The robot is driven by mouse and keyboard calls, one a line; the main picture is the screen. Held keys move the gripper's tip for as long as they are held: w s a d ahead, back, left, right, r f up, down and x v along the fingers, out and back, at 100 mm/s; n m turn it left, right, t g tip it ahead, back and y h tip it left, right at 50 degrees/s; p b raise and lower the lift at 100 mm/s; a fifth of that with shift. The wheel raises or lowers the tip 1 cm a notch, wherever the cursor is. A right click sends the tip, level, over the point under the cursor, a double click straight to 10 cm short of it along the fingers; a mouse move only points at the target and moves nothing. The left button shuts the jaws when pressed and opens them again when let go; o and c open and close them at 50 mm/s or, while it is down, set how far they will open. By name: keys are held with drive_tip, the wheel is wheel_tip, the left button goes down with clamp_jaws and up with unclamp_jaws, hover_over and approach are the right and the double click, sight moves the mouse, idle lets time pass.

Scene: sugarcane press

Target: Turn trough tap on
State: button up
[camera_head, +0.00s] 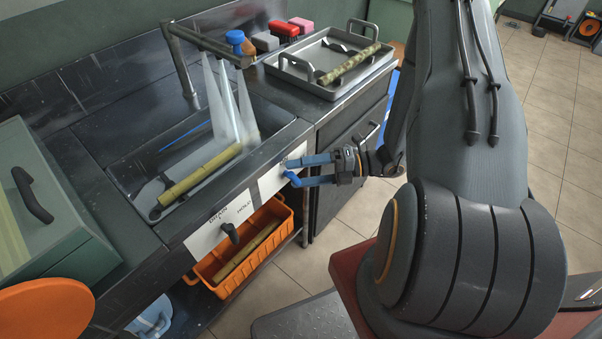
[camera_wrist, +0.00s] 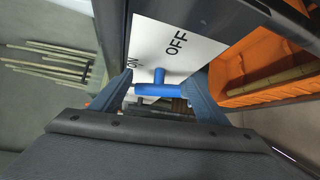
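The blue tap handle (camera_wrist: 157,91) shows in the wrist view in front of a white panel (camera_wrist: 165,38) lettered ON and OFF. Its bar lies across the space between my fingers, with its ends close to them; I cannot tell whether they touch. My gripper (camera_wrist: 160,95) is open, one finger on each side of the handle. In the head view my gripper (camera_head: 297,170) is at the trough's front panel, its fingers apart. The trough (camera_head: 112,178) has whitish water jets (camera_head: 222,100) falling into it from the overhead pipe (camera_head: 205,42). A cane piece (camera_head: 200,175) lies under the jets.
An orange crate (camera_head: 208,266) holding cane sits below the trough front. A black lever (camera_head: 230,232) sticks out of the panel left of my gripper. A grey tray (camera_head: 300,85) with cane stands on the counter behind. Open tiled floor (camera_head: 565,130) lies right.

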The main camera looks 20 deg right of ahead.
drive_tip(key=o, duration=0.3)
drive_tip(key=shift+s+a+r, duration=0.1)
drive_tip(key=shift+s+r, duration=0.05)
drive_tip(key=shift+s, duration=0.05)
drive_tip(key=shift+w, duration=0.1)
drive_tip(key=b+v, duration=0.1)
drive_tip(key=v, duration=0.7)
drive_tip(key=shift+b, duration=0.3)
drive_tip(key=shift+a, duration=0.1)
